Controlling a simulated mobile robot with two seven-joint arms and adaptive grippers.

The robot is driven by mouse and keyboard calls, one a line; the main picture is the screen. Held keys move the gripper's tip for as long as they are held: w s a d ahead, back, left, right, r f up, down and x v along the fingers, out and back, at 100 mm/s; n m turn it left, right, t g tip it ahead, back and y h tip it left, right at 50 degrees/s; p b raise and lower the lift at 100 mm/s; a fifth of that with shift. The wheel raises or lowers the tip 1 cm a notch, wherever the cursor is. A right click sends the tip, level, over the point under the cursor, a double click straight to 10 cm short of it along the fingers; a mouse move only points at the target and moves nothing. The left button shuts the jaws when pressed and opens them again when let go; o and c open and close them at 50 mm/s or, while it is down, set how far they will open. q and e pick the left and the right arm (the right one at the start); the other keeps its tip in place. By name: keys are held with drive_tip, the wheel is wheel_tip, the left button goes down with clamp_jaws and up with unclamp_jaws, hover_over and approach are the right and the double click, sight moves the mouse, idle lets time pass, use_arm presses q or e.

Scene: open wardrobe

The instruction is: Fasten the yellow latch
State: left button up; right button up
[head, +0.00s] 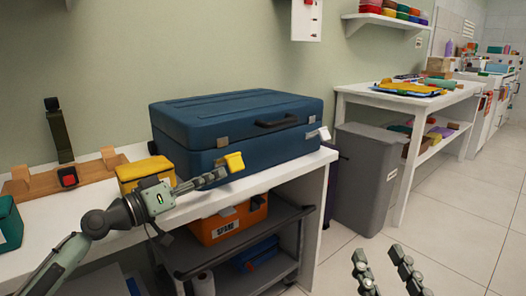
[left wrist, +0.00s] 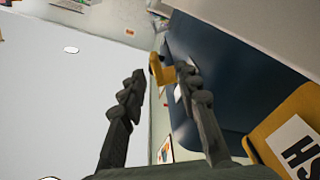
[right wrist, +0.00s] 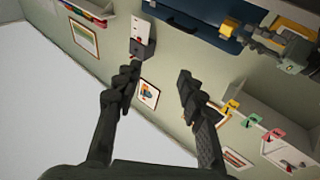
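The blue suitcase (head: 262,150) lies with its lid down on the white table. My left gripper (head: 214,177) is just left of the yellow latch. In the left wrist view, its fingers are apart, with the yellow latch (left wrist: 159,70) beyond and between the tips; I cannot tell whether they touch it. A white latch (head: 324,133) sticks out near the suitcase's right front corner. My right gripper (head: 384,262) is open and empty, low over the floor.
A yellow box (head: 143,170) stands left of the suitcase, behind my left wrist. Under the table, a grey cart (head: 250,262) carries an orange toolbox (head: 228,222). A grey bin (head: 365,178) stands to the right. The floor at the right is clear.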

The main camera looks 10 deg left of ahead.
sight(229, 167)
use_arm(q)
drive_tip(key=shift+a+r+g+h, duration=0.15)
drive_tip(key=shift+r+g+h, duration=0.25)
drive_tip(key=shift+r+g, duration=0.15)
drive_tip(key=shift+w, duration=0.15)
drive_tip(key=p+x, duration=0.1)
drive_tip(key=x, duration=0.6)
use_arm(e)
wheel_tip(229, 167, down, 7)
drive_tip(key=d+g+h, duration=0.2)
drive_tip(key=g, duration=0.1)
drive_tip(key=shift+w+d+f+g, duration=0.15)
drive_tip(key=shift+w+g, duration=0.2)
drive_tip(key=shift+g, duration=0.05)
use_arm(q)
drive_tip(key=shift+c, duration=0.5)
clamp_jaws()
